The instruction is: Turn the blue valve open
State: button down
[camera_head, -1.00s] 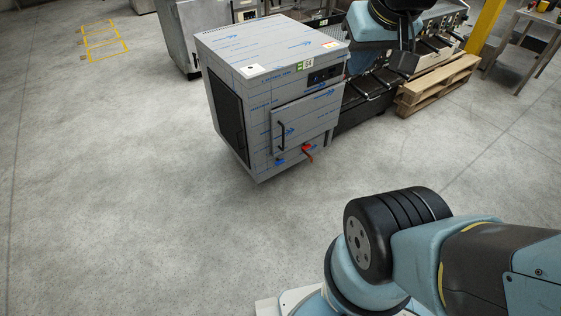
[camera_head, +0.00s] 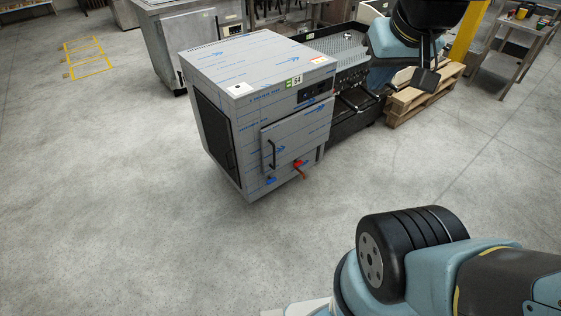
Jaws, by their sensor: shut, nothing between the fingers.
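The blue valve (camera_head: 270,180) is a small blue handle low on the front of a film-wrapped steel cabinet (camera_head: 262,105), below its door. A red valve (camera_head: 298,163) sits to its right, with a brownish pipe end under it. My gripper (camera_head: 424,80) is at the upper right of the picture, well above and to the right of the blue valve and apart from it. Its dark fingers are shut and hold nothing. The blue valve is too small to tell its exact handle angle.
A black appliance (camera_head: 352,115) stands right of the cabinet, with a wooden pallet (camera_head: 418,98) beyond it. A steel unit (camera_head: 165,45) stands behind. A yellow post (camera_head: 466,35) and a metal table (camera_head: 510,45) are at upper right. The floor before the cabinet is clear.

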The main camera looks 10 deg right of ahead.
aim_at(271, 181)
jog(key=z, duration=0.1)
jog(key=i, duration=1.5)
jog(key=u, duration=1.35)
jog(key=k, duration=1.95)
jog(key=z, duration=0.25)
